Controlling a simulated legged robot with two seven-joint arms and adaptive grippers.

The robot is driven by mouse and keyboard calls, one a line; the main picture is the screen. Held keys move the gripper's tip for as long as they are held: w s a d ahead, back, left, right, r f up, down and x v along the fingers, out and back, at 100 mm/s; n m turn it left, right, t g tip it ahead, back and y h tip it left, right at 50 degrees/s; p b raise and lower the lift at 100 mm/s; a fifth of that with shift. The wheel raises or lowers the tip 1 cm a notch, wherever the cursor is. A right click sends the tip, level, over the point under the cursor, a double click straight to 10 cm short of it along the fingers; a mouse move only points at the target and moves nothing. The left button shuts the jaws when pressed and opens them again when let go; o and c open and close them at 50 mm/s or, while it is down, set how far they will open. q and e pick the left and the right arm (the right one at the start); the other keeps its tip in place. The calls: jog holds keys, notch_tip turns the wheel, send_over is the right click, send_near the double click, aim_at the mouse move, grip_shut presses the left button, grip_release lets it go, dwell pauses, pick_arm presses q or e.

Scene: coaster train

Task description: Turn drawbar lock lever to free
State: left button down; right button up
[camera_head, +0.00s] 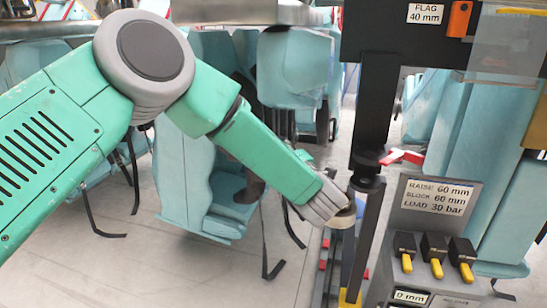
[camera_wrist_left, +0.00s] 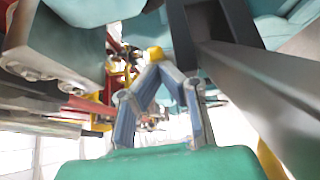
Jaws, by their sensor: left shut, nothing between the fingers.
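My left arm comes in from the left in the head view, its wrist beside a black vertical post. Its fingers are hidden there. In the wrist view my left gripper (camera_wrist_left: 158,72) is shut and empty, its two blue-grey fingers meeting in a point. A small yellow piece (camera_wrist_left: 155,54) shows just beyond the fingertips; I cannot tell whether they touch it. Red and yellow parts (camera_wrist_left: 122,75) lie farther off to the left. I cannot identify the drawbar lock lever for certain. A red piece (camera_head: 402,156) sticks out by the post in the head view. My right gripper is not in view.
The black post (camera_head: 376,100) stands close to my left wrist; a dark beam (camera_wrist_left: 255,85) fills the wrist view's right. A grey panel (camera_head: 436,205) with yellow-tipped levers (camera_head: 435,266) stands at right. Turquoise seats (camera_head: 200,180) are behind. Floor at lower left is clear.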

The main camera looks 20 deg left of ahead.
pick_arm(q)
jog(key=shift+w+d, duration=0.15)
jog(key=shift+w+a, duration=0.1)
jog(key=shift+a, duration=0.2)
jog(key=shift+d+r, duration=0.1)
jog(key=shift+r, duration=0.05)
dwell(0.3)
